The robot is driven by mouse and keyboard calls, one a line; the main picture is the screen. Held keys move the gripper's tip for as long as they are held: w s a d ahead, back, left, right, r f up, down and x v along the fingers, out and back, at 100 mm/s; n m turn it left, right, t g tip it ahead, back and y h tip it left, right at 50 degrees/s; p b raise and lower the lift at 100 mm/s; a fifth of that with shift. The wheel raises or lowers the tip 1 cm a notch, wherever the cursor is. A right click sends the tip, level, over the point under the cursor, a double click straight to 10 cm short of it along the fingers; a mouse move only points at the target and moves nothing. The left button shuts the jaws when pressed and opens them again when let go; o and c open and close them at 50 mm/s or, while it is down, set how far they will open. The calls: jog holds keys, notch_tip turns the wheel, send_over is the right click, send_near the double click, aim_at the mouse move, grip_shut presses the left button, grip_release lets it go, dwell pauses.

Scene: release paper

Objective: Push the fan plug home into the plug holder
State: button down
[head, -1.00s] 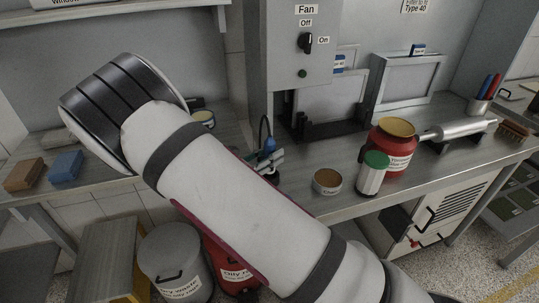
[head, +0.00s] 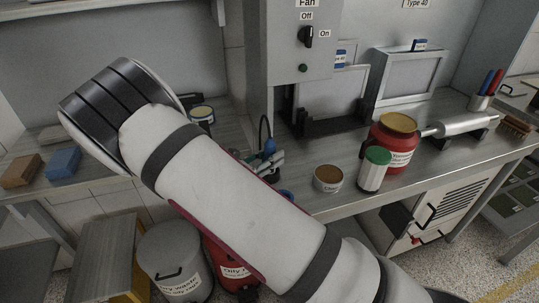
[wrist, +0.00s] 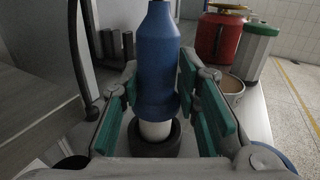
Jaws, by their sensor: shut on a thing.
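The fan plug (wrist: 158,65) is blue with a pale lower end and stands upright in the wrist view. Its pale end sits inside the dark round ring of the plug holder (wrist: 155,148); how deep it reaches is hidden. My gripper (wrist: 160,92) is shut on the plug, with green pads on both sides of the blue body. In the head view the plug (head: 269,146) shows beyond my forearm, with a dark cord looping up from it. The holder is hidden there behind my arm and gripper.
An open tin (head: 328,179), a green-lidded jar (head: 374,170) and a red yellow-lidded container (head: 396,148) stand right of my gripper. Sponges (head: 64,161) lie at left.

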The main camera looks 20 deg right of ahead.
jog(key=shift+f+b, duration=0.45)
jog(key=shift+f, duration=0.6)
jog(key=c, duration=1.1)
grip_release()
jog(key=v, duration=1.2)
